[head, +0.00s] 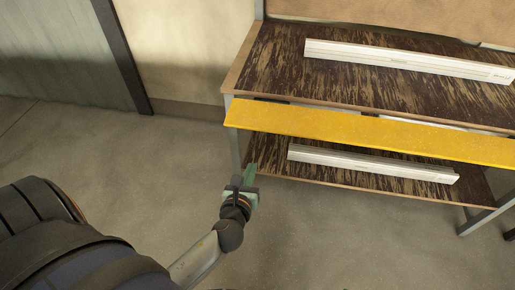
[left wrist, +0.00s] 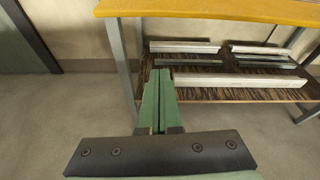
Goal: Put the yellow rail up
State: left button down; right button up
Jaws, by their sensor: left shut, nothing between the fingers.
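The yellow rail (head: 370,131) is a long flat bar running across the front of the bench, between the upper and lower shelves in the head view. Its right end is cut off by the picture edge. It also crosses the top of the left wrist view (left wrist: 220,11). My left gripper (head: 248,174) is shut and empty, below the rail's left end in the head view and apart from it. Its green fingers (left wrist: 159,76) lie together in the left wrist view, in front of the lower shelf's left end. My right gripper is not in view.
A white profile (head: 400,60) lies on the dark upper shelf (head: 280,65). Another white profile (head: 370,163) lies on the lower shelf (head: 268,155), with several shorter pieces behind it in the left wrist view. Metal legs (left wrist: 124,70) carry the bench. The floor at left is clear.

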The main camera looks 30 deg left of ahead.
pick_arm(q)
jog(key=w+a+r+m, duration=0.1)
jog(key=w+a+r, duration=0.1)
jog(key=w, duration=0.7)
jog(key=shift+a, duration=0.75)
